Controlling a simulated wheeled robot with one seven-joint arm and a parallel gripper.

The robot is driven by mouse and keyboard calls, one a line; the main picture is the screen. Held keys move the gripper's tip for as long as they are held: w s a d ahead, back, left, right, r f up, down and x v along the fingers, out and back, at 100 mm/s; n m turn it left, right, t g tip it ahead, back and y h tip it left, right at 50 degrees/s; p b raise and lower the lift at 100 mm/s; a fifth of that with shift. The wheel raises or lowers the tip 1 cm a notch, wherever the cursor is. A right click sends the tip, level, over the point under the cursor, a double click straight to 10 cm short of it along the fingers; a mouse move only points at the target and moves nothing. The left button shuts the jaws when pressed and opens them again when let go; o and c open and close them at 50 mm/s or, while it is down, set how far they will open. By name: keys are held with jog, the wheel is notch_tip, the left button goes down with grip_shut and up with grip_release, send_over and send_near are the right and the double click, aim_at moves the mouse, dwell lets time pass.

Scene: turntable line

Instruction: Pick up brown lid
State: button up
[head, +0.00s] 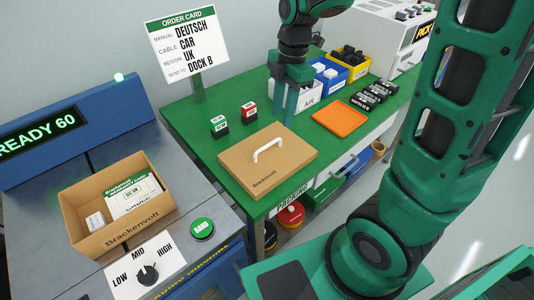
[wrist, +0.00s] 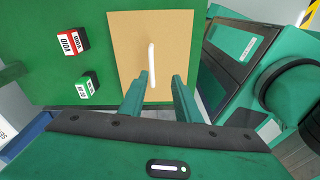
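The brown lid (head: 284,168) is a flat square cardboard panel marked "Brackenvolt". It lies on the green packing table with a white arched handle (head: 268,148) on top. In the wrist view the lid (wrist: 128,52) is ahead of the fingers, with the handle (wrist: 151,64) near its middle. My gripper (head: 287,112) hangs over the table behind the lid, by the white AIR bin. In the wrist view my gripper (wrist: 160,84) has its two green fingers apart with nothing held between them. The fingertips look apart from the handle.
An open brown carton (head: 117,236) with papers stands on the left counter by the green BAND button (head: 202,228). Green (head: 219,126) and red (head: 249,112) blocks stand beyond the lid. An orange tray (head: 340,119), bins and black blocks lie to the right.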

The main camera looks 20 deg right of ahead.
jog(key=w+a+n, duration=0.1)
jog(key=a+n, duration=0.1)
send_over(272, 143)
notch_tip(272, 143, down, 6)
jog(key=shift+f, duration=0.1)
jog(key=shift+a+f, duration=0.2)
jog(key=shift+f, duration=0.65)
jog(key=shift+a+f, duration=0.15)
jog(key=shift+f, duration=0.7)
jog(key=shift+a+f, duration=0.2)
jog(key=shift+f, duration=0.65)
grip_shut()
